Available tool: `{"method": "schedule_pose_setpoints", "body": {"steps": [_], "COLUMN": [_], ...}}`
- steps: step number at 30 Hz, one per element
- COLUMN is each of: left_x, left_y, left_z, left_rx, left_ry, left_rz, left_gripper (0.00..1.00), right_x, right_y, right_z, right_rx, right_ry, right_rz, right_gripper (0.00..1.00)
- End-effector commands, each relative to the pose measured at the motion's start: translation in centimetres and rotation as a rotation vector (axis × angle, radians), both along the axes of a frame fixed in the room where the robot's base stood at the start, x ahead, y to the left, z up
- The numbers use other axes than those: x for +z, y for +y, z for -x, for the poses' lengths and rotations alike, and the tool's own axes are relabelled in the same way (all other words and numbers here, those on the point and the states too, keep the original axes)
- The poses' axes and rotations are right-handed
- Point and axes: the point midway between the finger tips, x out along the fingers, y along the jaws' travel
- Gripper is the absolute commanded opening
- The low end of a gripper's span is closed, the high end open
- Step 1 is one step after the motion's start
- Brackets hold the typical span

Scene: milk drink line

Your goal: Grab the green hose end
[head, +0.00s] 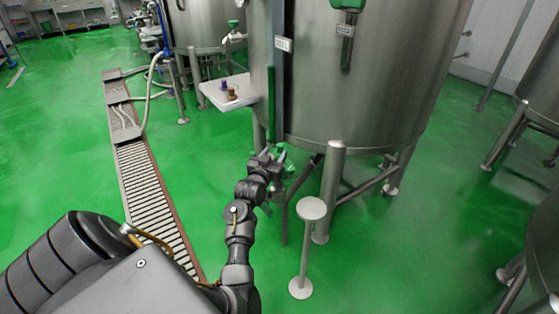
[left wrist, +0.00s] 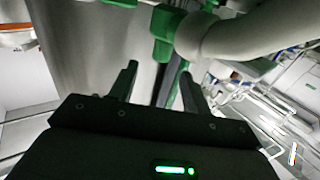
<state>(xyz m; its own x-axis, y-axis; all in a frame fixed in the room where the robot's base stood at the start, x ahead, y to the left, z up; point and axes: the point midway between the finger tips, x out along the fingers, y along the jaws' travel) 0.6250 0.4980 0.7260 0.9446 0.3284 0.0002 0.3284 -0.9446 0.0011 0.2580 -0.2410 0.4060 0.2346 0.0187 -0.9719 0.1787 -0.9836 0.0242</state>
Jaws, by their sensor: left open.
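My left gripper (head: 268,156) is open, in front of the lower edge of the large steel tank (head: 355,100). In the left wrist view its two fingers (left wrist: 160,85) stand apart with nothing between them. A green piece (left wrist: 163,30), which looks like the green hose end, is beyond the fingertips in that view, beside a thick pale pipe or hose (left wrist: 245,30). In the head view small green parts (head: 290,170) show just right of the gripper, partly hidden by it. I cannot tell exactly how they join. My right gripper is not in view.
A white shelf (head: 215,98) with small spools sticks out left of the tank. A round-topped stand (head: 311,209) and the tank's legs (head: 331,190) are right of my arm. A floor drain grate (head: 150,195) runs along the left. The green floor between is clear.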

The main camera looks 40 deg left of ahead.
Motion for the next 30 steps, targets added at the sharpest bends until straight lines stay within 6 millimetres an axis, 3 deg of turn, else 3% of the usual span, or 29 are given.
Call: {"method": "schedule_pose_setpoints", "body": {"steps": [10,21,29,30], "left_x": [-0.1,-0.3,-0.3,-0.3], "left_y": [0.6,2.2,2.2,2.2], "left_z": [-1.7,-6.0,-6.2,-6.2], "left_rx": [0.0,0.0,0.0,0.0], "left_ry": [0.0,0.0,0.001,0.001], "left_rz": [0.0,0.0,-0.001,-0.001], "left_gripper": [0.48,0.48,0.48,0.43], "right_x": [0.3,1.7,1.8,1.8], "right_y": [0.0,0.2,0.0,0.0], "right_z": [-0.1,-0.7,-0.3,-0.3], "right_rx": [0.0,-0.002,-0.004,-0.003], "right_ry": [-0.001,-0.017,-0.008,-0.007], "right_rz": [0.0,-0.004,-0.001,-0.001], "right_gripper": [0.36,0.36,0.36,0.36]}}
